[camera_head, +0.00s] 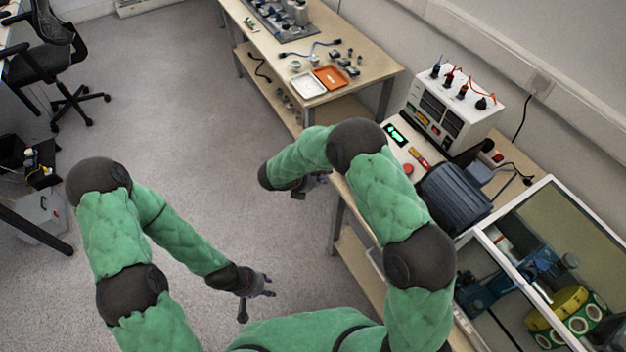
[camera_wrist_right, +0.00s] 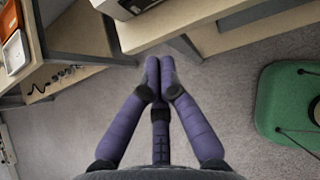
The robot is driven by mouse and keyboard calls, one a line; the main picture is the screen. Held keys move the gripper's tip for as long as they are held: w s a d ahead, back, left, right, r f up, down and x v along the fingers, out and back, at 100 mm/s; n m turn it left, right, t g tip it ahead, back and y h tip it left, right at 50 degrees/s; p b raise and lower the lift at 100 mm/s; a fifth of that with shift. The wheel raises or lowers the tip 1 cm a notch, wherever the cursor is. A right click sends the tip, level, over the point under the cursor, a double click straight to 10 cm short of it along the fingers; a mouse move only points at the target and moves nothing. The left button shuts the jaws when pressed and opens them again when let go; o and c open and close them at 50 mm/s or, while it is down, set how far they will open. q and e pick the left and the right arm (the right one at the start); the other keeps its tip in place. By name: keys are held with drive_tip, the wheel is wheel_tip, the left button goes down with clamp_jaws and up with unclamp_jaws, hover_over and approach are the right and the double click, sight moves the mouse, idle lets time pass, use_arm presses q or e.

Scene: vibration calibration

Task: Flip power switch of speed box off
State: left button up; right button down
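A light control panel with a lit green display (camera_head: 396,134) and a red button (camera_head: 408,169) sits on the right bench. A white instrument box (camera_head: 455,110) with plugged red and black leads stands behind it. I cannot tell which is the speed box, and its power switch is too small to make out. My right gripper (camera_head: 310,184) is left of the bench edge, apart from both boxes. In the right wrist view (camera_wrist_right: 159,70) its purple fingers come together with nothing between them. My left gripper (camera_head: 257,295) hangs over the floor with its fingers spread, empty.
A dark ribbed motor-like unit (camera_head: 454,195) is beside the panel. A glass-sided case (camera_head: 545,245) with blue equipment stands at right. A second bench (camera_head: 345,45) holds an orange tray (camera_head: 330,77) and a white tray (camera_head: 308,85). The floor at centre left is clear.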

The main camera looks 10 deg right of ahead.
use_arm(q)
drive_tip(key=shift+f+b, duration=0.35)
drive_tip(key=shift+f, duration=0.1)
use_arm(e)
drive_tip(key=w+d+f, duration=0.1)
drive_tip(key=w+d, duration=0.1)
drive_tip(key=d, duration=0.3)
drive_tip(key=shift+w+f, duration=0.3)
drive_tip(key=shift+f, duration=0.05)
